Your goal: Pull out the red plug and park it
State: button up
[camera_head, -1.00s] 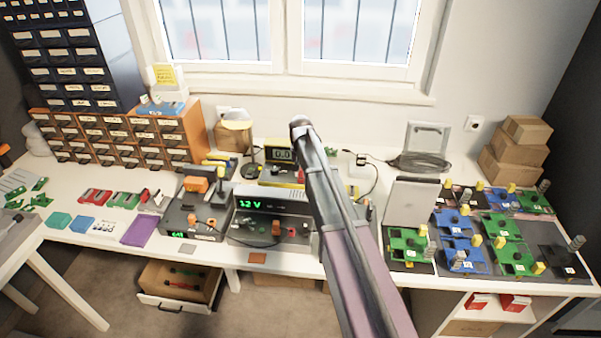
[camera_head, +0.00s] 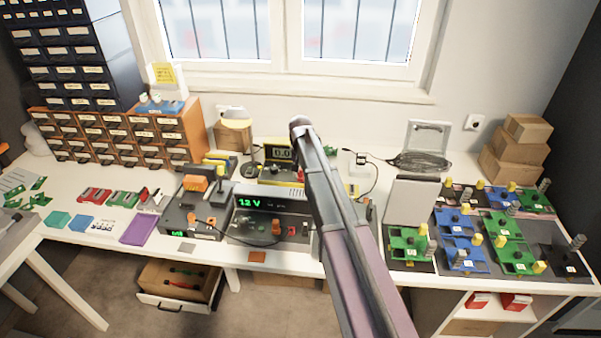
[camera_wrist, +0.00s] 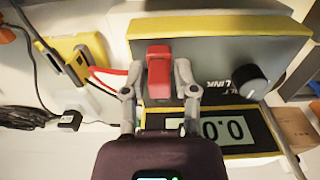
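The red plug (camera_wrist: 159,72) stands on the face of a yellow and grey instrument (camera_wrist: 222,48) in the wrist view. A red lead runs left from beside it. My gripper (camera_wrist: 158,80) has one finger on each side of the plug. Narrow gaps show between the fingers and the plug, so it looks open around it, not clamped. The plug's lower end and seat are hidden. In the head view the yellow instrument (camera_head: 277,155) stands at the back of the bench with a bit of red beside my arm; my arm hides the gripper there.
A yellow handheld device (camera_wrist: 77,58) and black cables lie to the left. In the head view a 12 V supply (camera_head: 262,204) stands in front and a grey panel (camera_head: 411,205) to the right.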

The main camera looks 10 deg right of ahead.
jog(key=shift+o, duration=0.5)
jog(key=shift+r, duration=0.15)
